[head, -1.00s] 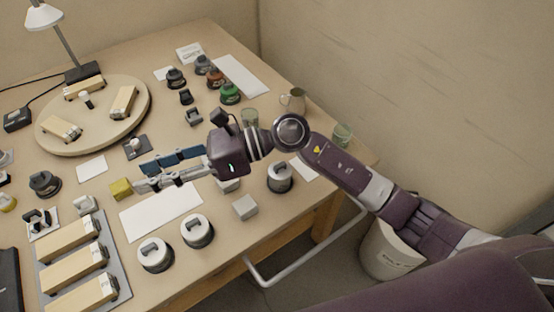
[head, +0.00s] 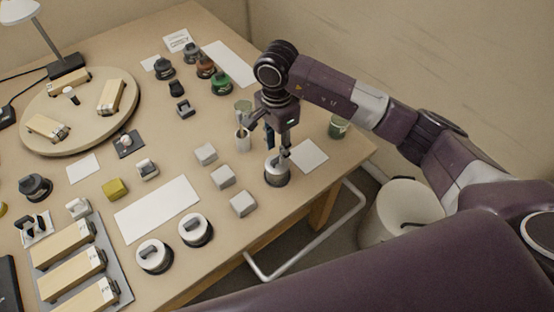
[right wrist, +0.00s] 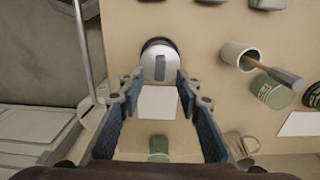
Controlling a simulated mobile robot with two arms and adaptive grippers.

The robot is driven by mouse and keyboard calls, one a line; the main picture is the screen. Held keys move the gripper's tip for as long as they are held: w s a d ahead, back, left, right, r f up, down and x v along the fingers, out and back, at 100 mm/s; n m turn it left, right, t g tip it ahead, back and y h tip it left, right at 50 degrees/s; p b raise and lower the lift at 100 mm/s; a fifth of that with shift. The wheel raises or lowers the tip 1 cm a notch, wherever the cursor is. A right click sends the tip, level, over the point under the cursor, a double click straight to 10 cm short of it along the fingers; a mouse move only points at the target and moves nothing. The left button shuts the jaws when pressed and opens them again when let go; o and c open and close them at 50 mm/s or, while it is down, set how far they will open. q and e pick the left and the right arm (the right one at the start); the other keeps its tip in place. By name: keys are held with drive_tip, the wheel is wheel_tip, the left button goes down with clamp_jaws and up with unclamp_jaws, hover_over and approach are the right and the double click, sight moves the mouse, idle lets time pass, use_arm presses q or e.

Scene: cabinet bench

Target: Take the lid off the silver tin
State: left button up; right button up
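A round tin with a pale silver lid (head: 277,168), a raised grip bar and a dark lower body stands near the table's right front edge. Its lid (right wrist: 160,62) also shows in the right wrist view, between and just beyond the fingertips. My right gripper (head: 279,148) points down over this tin, its fingers partly hiding the lid. In the right wrist view the gripper (right wrist: 160,86) is open and empty, with a finger on each side of the lid's grip bar. Whether the fingertips touch the lid cannot be told. My left gripper is not in view.
Two similar lidded tins (head: 195,229) (head: 154,255) stand to the left along the front edge. Grey blocks (head: 243,203) sit left of the tin. A white cup with a handled tool (head: 243,140) stands behind it, and a green glass (head: 339,127) stands to the right.

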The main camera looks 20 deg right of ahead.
sight(277, 158)
drive_tip(key=shift+f+p, duration=0.45)
drive_tip(key=shift+f, duration=1.55)
clamp_jaws()
drive_tip(key=shift+r, duration=0.15)
